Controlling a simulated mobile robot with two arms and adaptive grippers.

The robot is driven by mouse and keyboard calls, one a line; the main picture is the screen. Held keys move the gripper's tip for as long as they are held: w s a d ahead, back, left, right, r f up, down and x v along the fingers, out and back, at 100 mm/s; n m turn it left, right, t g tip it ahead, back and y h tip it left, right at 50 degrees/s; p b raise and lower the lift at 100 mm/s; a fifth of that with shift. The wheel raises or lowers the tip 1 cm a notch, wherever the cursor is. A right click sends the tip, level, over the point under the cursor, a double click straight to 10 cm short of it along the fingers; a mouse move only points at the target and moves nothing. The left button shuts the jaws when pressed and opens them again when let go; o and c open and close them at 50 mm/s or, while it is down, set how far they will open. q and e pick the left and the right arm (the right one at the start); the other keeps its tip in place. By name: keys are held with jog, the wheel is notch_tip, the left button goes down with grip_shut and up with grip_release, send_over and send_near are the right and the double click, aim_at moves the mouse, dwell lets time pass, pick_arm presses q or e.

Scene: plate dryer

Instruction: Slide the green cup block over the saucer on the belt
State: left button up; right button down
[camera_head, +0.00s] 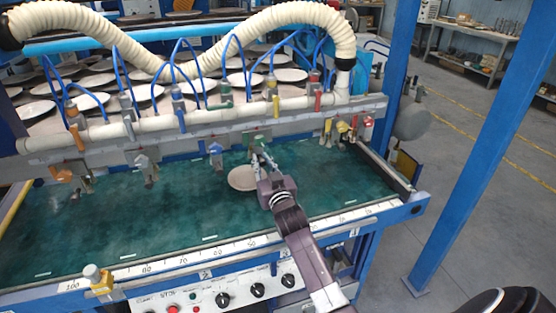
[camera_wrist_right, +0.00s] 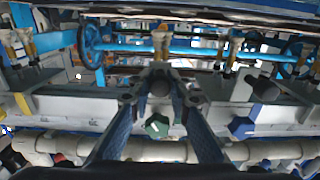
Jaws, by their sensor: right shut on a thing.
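The green cup block (camera_head: 259,139) hangs on the front rail above the teal belt (camera_head: 180,205). Its green knob (camera_wrist_right: 157,125) shows in the right wrist view between my fingers. My right gripper (camera_head: 259,162) is shut on the block's lower part; its fingertips meet there in the wrist view (camera_wrist_right: 160,86). The pale saucer (camera_head: 241,179) lies flat on the belt, just left of and below my gripper in the head view. My gripper hides part of its right side. The saucer cannot be made out in the wrist view. My left gripper is not in view.
A blue-knobbed block (camera_head: 216,156) hangs left of the green one, and a yellow-knobbed block (camera_head: 342,128) to its right. A numbered scale (camera_head: 205,251) runs along the front edge. The belt left of the saucer is clear. Many plates stand behind the rail.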

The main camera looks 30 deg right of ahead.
jog(key=a, duration=0.3)
jog(key=shift+w+f, duration=0.2)
jog(key=shift+w, duration=0.1)
jog(key=c, duration=1.8)
grip_release()
jog(key=shift+r, duration=0.1)
jog(key=v, duration=1.2)
